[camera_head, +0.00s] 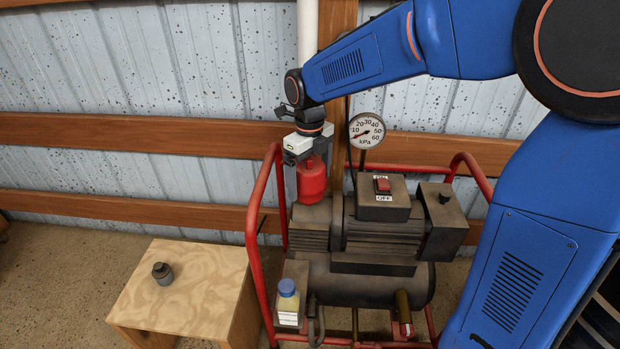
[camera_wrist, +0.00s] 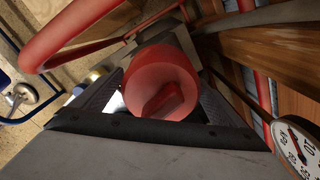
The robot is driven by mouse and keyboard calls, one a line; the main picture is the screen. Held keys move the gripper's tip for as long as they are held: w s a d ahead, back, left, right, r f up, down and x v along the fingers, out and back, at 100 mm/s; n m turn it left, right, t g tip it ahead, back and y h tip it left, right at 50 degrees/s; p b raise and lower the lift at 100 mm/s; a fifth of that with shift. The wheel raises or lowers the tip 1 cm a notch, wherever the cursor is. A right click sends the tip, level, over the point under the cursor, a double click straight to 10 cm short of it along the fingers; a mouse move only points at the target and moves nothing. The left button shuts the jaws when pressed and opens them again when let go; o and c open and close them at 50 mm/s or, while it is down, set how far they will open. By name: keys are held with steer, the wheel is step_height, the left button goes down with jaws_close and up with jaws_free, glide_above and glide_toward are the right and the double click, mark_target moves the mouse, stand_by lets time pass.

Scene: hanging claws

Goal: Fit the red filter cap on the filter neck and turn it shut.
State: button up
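The red filter cap (camera_head: 312,182) stands upright at the left end of the compressor, directly under my gripper (camera_head: 303,157). In the wrist view the cap (camera_wrist: 160,78) lies between my two fingers (camera_wrist: 160,95), with its raised grip bar facing the camera. The fingers flank its sides. A bright gap shows beside the lower left of the cap, and I cannot tell whether both fingers press on it. The filter neck is hidden; I cannot tell whether the cap is seated on it.
The compressor (camera_head: 350,275) sits inside a red tube frame (camera_head: 256,215). A pressure gauge (camera_head: 366,131) stands close right of my gripper. A wooden stand (camera_head: 200,300) at the left holds a small grey part (camera_head: 162,273). A blue-capped bottle (camera_head: 288,300) sits at the front.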

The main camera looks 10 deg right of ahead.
mark_target(310, 157)
steer(key=shift+o, duration=0.9)
steer(key=shift+r, duration=3)
steer(key=shift+d, duration=0.1)
